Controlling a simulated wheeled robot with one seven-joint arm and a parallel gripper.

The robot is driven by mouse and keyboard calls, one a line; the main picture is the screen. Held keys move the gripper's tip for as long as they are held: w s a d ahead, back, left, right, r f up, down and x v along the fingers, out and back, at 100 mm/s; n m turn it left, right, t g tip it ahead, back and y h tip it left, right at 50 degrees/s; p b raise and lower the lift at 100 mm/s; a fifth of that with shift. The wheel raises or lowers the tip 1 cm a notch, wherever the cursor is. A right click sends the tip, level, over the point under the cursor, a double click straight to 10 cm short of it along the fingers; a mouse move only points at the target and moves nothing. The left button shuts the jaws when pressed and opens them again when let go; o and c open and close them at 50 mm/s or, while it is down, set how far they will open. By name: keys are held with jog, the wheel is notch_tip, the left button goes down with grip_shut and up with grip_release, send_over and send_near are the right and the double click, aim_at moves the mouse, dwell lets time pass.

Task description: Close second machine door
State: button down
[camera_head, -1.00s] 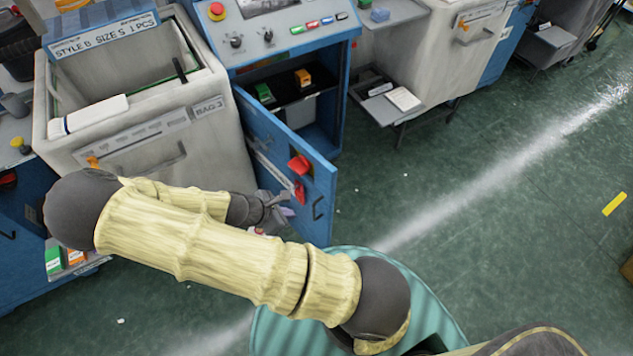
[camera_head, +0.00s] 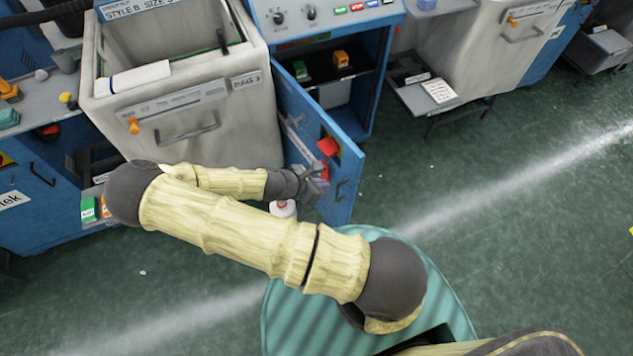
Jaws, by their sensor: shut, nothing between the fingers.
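The blue machine door (camera_head: 342,200) stands open, swung out toward me from the blue machine (camera_head: 375,95). It has a black handle near its outer edge and red items on its inner face or in a pocket there. The open cabinet behind it shows a dark shelf with a green item (camera_head: 300,70) and an orange item (camera_head: 341,59). My gripper (camera_head: 318,178) is shut and empty. It is at the left side of the door, near its lower red items. I cannot tell whether it touches the door.
A grey bin (camera_head: 180,115) labelled BAG 3 stands left of the door. Another blue cabinet (camera_head: 45,195) is at the far left. A small side tray (camera_head: 435,95) sticks out on the right. A white round object (camera_head: 283,208) is below my gripper. The green floor on the right is clear.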

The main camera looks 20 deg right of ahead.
aim_at(349, 178)
jog(key=d+f, duration=0.1)
jog(key=d, duration=0.1)
jog(key=w+d+f+p, duration=0.1)
jog(key=d, duration=0.1)
jog(key=d+f, duration=0.1)
jog(key=d, duration=0.1)
jog(key=shift+w+d+f, duration=0.3)
jog(key=shift+d+f, duration=0.1)
jog(key=shift+w+d+f, duration=0.1)
jog(key=shift+w+d, duration=0.1)
jog(key=shift+d, duration=0.25)
